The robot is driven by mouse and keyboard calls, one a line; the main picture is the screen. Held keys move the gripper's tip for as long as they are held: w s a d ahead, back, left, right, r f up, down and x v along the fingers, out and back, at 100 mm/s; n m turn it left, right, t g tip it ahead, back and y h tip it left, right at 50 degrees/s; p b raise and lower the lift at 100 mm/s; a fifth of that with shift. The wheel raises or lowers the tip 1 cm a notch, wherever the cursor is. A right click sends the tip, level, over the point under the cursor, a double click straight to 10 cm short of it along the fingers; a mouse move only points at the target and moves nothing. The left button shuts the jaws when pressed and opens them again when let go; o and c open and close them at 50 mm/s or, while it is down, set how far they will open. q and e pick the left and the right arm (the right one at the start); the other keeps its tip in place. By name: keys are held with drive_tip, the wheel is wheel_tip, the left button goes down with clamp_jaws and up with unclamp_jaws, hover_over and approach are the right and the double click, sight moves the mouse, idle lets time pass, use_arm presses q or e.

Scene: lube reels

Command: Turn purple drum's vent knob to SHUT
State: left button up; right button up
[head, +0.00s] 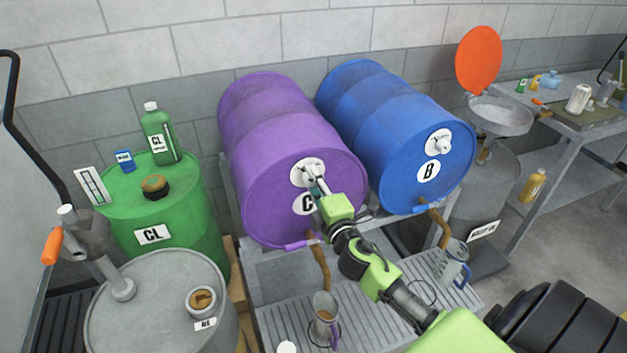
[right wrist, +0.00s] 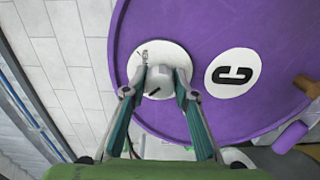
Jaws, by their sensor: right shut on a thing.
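The purple drum (head: 290,150) lies on its side on a rack, its end face marked C toward me. Its vent knob (right wrist: 159,82) is a grey-white knob with a dark pointer line, on a white round plate (right wrist: 145,57) with small lettering near its edge. My right gripper (right wrist: 163,88) is shut on the knob, one finger on each side. The lettering is too small to read surely. My left gripper is not in view.
A blue drum (head: 390,125) marked B lies to the right with its own vent knob. A green drum (head: 150,205) and a grey drum (head: 160,295) stand at left. A jug (head: 325,315) stands on the grated tray below the purple drum's tap.

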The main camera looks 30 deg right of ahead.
drive_tip(key=shift+n, duration=0.3)
drive_tip(key=o, duration=1.1)
drive_tip(key=shift+s+a+f, duration=0.1)
drive_tip(key=shift+s+a, duration=0.05)
drive_tip(key=shift+s, duration=0.25)
drive_tip(key=v, duration=1.1)
